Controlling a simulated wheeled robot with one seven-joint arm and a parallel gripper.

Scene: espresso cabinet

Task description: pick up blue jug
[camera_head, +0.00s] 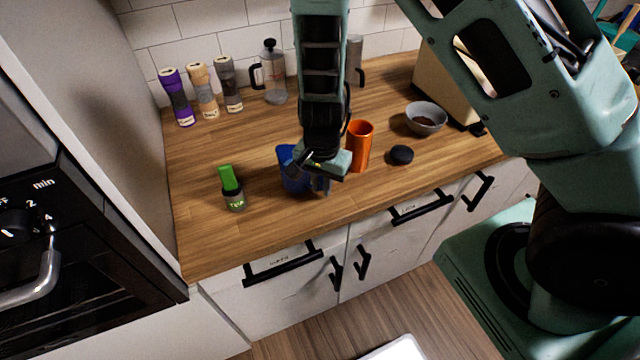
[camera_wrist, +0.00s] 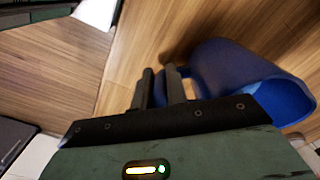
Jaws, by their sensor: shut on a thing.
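The blue jug (camera_head: 290,170) stands on the wooden counter, partly hidden in the head view by my arm and gripper. In the wrist view the jug (camera_wrist: 235,72) is at the right, its open mouth toward the right edge. My gripper (camera_head: 320,184) is at the jug's right side in the head view. In the wrist view its two dark fingers (camera_wrist: 161,75) are close together at the handle side of the jug, shut on the handle, which is mostly hidden between them.
An orange cup (camera_head: 360,146) stands just right of my gripper, with a black round lid (camera_head: 401,155) beyond it. A green-capped jar (camera_head: 232,190) is left of the jug. A grey bowl (camera_head: 426,117), a French press (camera_head: 274,76) and several grinders (camera_head: 204,92) stand farther back. The front counter is clear.

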